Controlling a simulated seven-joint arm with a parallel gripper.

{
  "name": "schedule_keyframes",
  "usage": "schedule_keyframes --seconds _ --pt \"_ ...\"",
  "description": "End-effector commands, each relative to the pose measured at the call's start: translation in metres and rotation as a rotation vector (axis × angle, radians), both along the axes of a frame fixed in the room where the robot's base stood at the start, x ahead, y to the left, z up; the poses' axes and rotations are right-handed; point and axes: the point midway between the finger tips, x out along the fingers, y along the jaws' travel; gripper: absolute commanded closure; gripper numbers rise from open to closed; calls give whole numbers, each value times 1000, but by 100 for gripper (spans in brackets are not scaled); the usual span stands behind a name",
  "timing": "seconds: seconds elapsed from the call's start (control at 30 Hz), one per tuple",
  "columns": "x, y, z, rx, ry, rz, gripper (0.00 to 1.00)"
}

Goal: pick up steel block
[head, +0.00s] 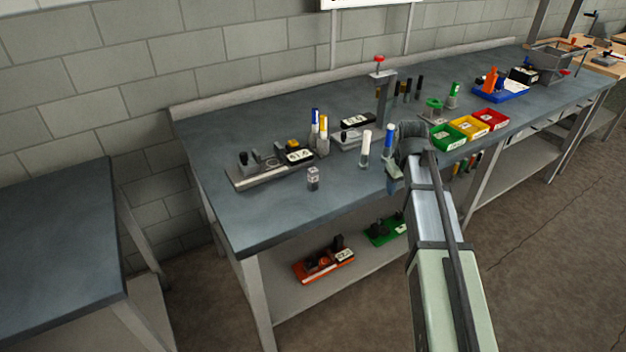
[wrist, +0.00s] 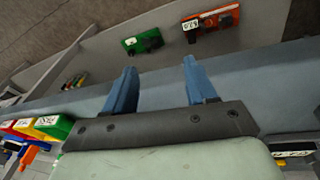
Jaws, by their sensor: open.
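A small grey block (head: 313,179), which looks like the steel block, stands on the blue-grey bench top near its front edge, left of the middle in the head view. I do not make it out in the wrist view. My gripper (head: 393,184) is at the bench's front edge, to the right of the block and apart from it. In the wrist view my gripper (wrist: 160,68) shows two blue fingers spread apart with nothing between them.
A grey fixture (head: 250,181) lies left of the block. Green, yellow and red bins (head: 447,138) stand right. The bench's front left corner is clear.

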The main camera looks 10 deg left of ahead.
Motion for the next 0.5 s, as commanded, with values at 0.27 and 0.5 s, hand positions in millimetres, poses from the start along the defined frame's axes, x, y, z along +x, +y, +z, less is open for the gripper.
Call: schedule_keyframes --seconds 0.27,0.5 --pt "-19 87 60 95 -43 102 44" --pt "-57 173 118 201 -67 213 44"
